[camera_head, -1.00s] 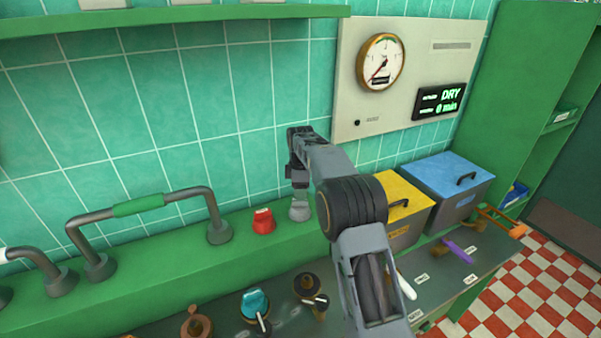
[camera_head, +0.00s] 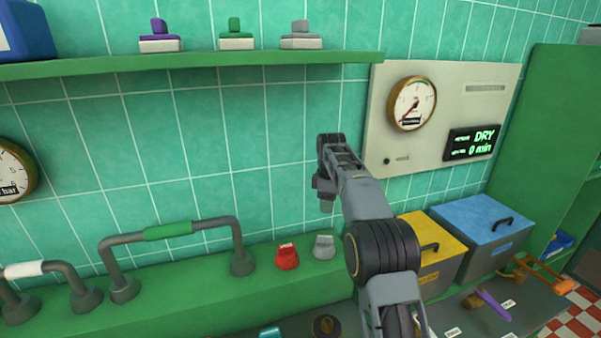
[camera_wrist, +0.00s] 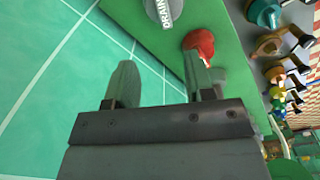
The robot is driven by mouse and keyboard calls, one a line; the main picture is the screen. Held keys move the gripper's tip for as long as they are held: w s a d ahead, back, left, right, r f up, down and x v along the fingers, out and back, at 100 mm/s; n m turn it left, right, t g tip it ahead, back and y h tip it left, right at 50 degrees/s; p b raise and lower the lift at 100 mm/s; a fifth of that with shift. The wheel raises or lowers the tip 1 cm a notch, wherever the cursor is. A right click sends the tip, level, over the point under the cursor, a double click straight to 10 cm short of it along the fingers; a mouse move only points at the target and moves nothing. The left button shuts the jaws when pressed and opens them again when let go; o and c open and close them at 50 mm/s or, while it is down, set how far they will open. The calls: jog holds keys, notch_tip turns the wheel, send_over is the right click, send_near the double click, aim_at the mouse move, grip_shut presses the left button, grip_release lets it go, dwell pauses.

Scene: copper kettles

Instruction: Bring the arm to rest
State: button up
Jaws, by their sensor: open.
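My gripper (camera_head: 326,200) hangs at the end of my bent arm, in front of the green tiled wall. It is above the green ledge, over a grey knob (camera_head: 324,246). In the wrist view my gripper (camera_wrist: 160,82) shows two spread fingers with nothing between them. The grey knob there (camera_wrist: 158,12) carries the word DRAIN. A red knob (camera_head: 287,256) stands left of the grey one; in the wrist view it (camera_wrist: 199,43) shows just beyond the right finger.
A green shelf (camera_head: 190,65) with several stamp-like items runs above. A gauge panel (camera_head: 450,110) reads DRY, 0 min. Yellow (camera_head: 432,240) and blue (camera_head: 478,220) lidded boxes stand right. Bent pipes (camera_head: 170,232) rise from the ledge at left.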

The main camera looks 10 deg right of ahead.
notch_tip(320, 180, down, 4)
jog(key=m, duration=0.3)
jog(key=shift+s, duration=0.1)
jog(key=s+r+m+t, duration=0.1)
jog(key=s+m, duration=0.4)
jog(key=s, duration=1.1)
jog(key=s+m+t, duration=0.3)
jog(key=s+m, duration=0.3)
jog(key=s, duration=1.1)
jog(key=shift+a+r, duration=0.15)
jog(key=shift+r, duration=0.2)
